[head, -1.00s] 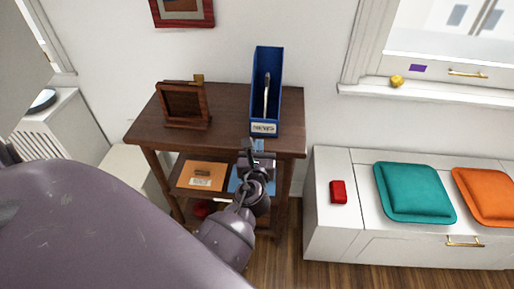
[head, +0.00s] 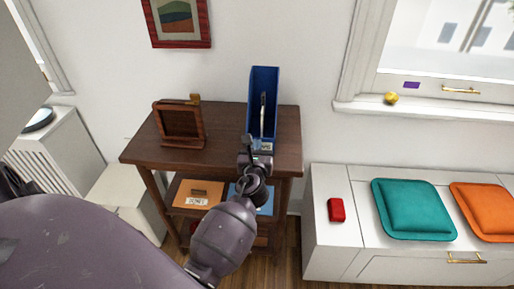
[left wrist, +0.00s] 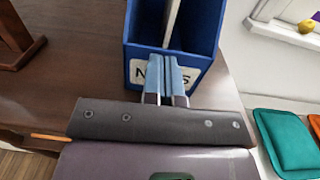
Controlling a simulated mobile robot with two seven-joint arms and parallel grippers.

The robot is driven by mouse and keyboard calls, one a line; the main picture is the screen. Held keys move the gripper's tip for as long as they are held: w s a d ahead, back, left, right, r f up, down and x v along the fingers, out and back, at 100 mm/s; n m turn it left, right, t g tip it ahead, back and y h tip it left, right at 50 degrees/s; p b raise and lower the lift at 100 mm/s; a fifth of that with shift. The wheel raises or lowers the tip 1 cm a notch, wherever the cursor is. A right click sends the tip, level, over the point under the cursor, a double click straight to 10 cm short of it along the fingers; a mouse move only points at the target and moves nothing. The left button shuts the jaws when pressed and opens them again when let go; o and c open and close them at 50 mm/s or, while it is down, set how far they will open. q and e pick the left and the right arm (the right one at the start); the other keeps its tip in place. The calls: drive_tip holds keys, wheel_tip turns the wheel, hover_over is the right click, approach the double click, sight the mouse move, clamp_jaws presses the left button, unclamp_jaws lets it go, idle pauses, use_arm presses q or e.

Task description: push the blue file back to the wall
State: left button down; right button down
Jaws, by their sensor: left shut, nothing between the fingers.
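The blue file (head: 264,85) stands upright on the dark wooden table, at the right of its top, with its white-labelled front toward me. Papers show inside its open top. My left gripper (head: 255,150) is shut and empty, right in front of the file's lower front. In the left wrist view, its closed blue-grey fingertips (left wrist: 166,72) overlap the label on the file (left wrist: 140,40) and hide its middle letters. I cannot tell whether they touch it. The wall (head: 228,70) is behind the table. My right gripper is not in view.
A wooden picture frame (head: 180,125) stands left of the file on the tabletop (head: 222,130). The shelf below holds an orange item (head: 198,192) and a blue one. To the right, a white bench (head: 340,240) carries a red box (head: 336,210) and cushions.

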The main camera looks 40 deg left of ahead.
use_arm(q)
drive_tip(key=x, duration=0.9)
drive_tip(key=shift+w+a, duration=0.15)
drive_tip(key=shift+w, duration=0.15)
drive_tip(key=shift+w+a, duration=0.3)
drive_tip(key=shift+w, duration=0.15)
drive_tip(key=shift+s, duration=0.1)
